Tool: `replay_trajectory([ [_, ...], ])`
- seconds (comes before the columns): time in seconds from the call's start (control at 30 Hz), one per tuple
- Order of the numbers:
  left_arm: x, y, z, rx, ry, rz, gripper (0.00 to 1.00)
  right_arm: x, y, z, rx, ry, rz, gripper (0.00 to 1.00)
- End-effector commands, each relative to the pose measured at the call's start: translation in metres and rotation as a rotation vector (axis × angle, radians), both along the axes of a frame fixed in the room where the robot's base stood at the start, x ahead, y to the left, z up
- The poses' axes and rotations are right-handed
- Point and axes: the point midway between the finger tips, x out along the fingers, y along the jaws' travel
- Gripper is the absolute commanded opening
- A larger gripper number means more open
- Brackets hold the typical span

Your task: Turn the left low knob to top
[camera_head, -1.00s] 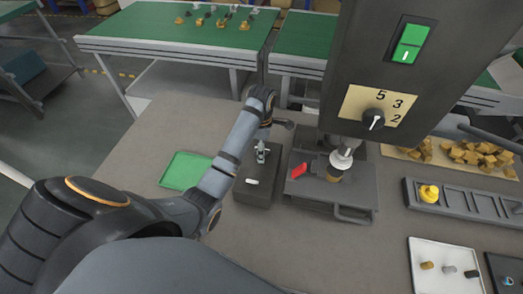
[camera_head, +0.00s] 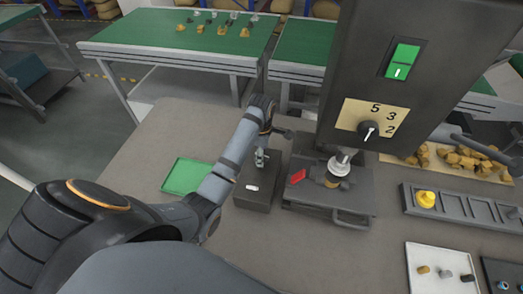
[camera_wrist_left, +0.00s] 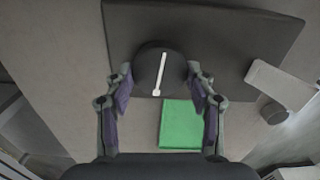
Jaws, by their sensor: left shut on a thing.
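A round black knob (camera_wrist_left: 150,72) with a white pointer line shows in the left wrist view, on a dark box. The line is close to upright in that picture, its thicker end low. My left gripper (camera_wrist_left: 159,92) has one finger on each side of the knob and is shut on it. In the head view this gripper (camera_head: 262,158) points down over the far end of the dark box (camera_head: 258,200), and the knob is hidden there. A higher knob (camera_head: 368,130) sits on a tan dial plate marked 5, 3 and 2. My right gripper is not in view.
A green tray (camera_head: 186,176) lies left of the box. A dark fixture (camera_head: 335,203) with a red part stands close on the right. A grey rack (camera_head: 455,210) and a white tray (camera_head: 425,285) are farther right. The bench front left is clear.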

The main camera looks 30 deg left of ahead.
Motion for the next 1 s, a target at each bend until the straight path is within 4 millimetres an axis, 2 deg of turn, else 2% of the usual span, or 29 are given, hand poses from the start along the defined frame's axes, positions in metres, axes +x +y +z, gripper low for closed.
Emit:
replay_trajectory([
  [0.03, -0.002, 0.0, 0.006, -0.001, 0.006, -0.032, 0.24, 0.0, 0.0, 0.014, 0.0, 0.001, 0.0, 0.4],
  [0.1, -0.001, -0.001, 0.007, -0.002, 0.006, -0.087, 0.24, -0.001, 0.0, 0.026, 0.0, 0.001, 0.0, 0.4],
  [0.5, -0.001, 0.0, 0.006, -0.001, 0.007, -0.462, 0.24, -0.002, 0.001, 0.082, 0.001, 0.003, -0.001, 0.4],
  [0.73, 0.0, 0.0, 0.004, -0.001, 0.006, -0.681, 0.24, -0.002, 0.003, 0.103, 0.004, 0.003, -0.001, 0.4],
  [1.0, 0.002, 0.0, 0.001, -0.001, 0.005, -0.937, 0.24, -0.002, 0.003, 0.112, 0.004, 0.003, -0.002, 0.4],
])
